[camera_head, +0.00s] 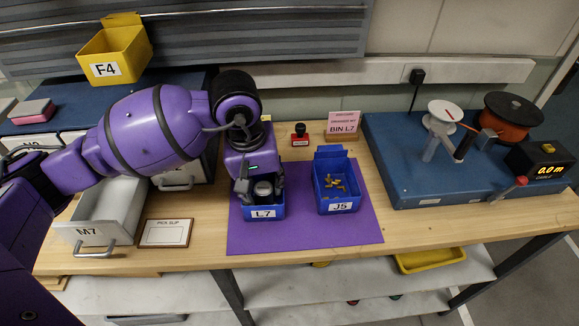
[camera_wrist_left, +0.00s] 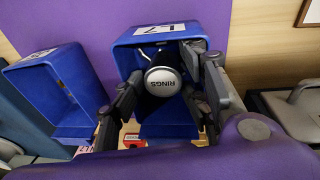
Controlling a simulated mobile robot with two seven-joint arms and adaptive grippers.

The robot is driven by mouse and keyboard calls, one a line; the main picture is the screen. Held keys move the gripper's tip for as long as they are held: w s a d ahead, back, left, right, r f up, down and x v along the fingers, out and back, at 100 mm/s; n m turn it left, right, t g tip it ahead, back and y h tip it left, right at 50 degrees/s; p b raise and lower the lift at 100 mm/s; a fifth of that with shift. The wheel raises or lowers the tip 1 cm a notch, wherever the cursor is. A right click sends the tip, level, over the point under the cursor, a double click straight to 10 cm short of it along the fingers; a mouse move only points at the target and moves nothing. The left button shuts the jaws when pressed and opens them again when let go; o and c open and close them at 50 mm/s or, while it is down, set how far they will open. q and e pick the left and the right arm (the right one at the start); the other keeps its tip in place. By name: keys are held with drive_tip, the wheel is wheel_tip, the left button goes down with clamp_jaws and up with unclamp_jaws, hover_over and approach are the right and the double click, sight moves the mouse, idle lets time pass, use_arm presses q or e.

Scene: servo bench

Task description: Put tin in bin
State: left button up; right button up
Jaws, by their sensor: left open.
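The tin, round with a white lid reading "RINGS" (camera_wrist_left: 162,81), is within the opening of the blue bin L7 (camera_head: 264,212). It also shows in the head view as a pale disc (camera_head: 263,188). In the left wrist view the bin's labelled wall (camera_wrist_left: 188,28) stands beyond the tin. My left gripper (camera_head: 261,187) is open, reaching down into the bin with its fingers on either side of the tin. I cannot tell whether the fingers touch the tin or whether it rests on the bin's floor. My right gripper is not in view.
Blue bin J5 (camera_head: 338,205) with small brass pieces stands right of L7 on a purple mat (camera_head: 300,236). A "BIN L7" card (camera_head: 343,123) and a red stamp (camera_head: 300,135) stand behind. An open drawer M7 (camera_head: 95,230) and a pick slip (camera_head: 165,233) lie left.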

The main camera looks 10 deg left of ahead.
sight(258, 194)
use_arm(q)
wheel_tip(258, 194, up, 12)
drive_tip(key=s, duration=0.1)
drive_tip(key=shift+s+a, duration=0.3)
drive_tip(key=shift+a, duration=0.15)
